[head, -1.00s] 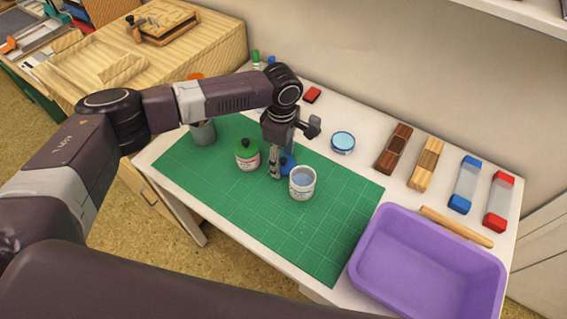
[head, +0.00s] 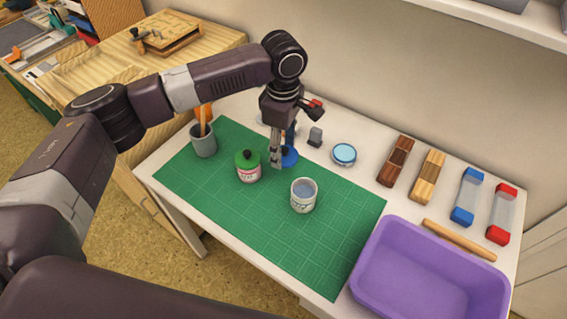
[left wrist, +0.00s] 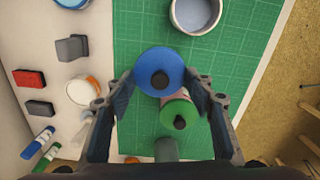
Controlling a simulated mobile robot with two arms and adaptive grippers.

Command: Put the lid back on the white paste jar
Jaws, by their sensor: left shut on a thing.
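The white paste jar (head: 302,196) stands open on the green cutting mat, its pale grey-blue contents showing. It also shows at the top of the left wrist view (left wrist: 196,12). My left gripper (head: 277,160) is shut on a round blue lid (head: 290,157). In the left wrist view the lid (left wrist: 160,72) has a black knob and sits between the fingers. The lid is held apart from the jar, behind it and a little left in the head view. My right gripper is not in view.
A green-lidded jar (head: 248,168) stands left of the open jar. A grey cup (head: 203,140) is at the mat's left. A blue-topped tin (head: 343,154) and a grey block (head: 315,137) are behind. A purple bin (head: 430,270) is at right. The mat's front (head: 270,230) is clear.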

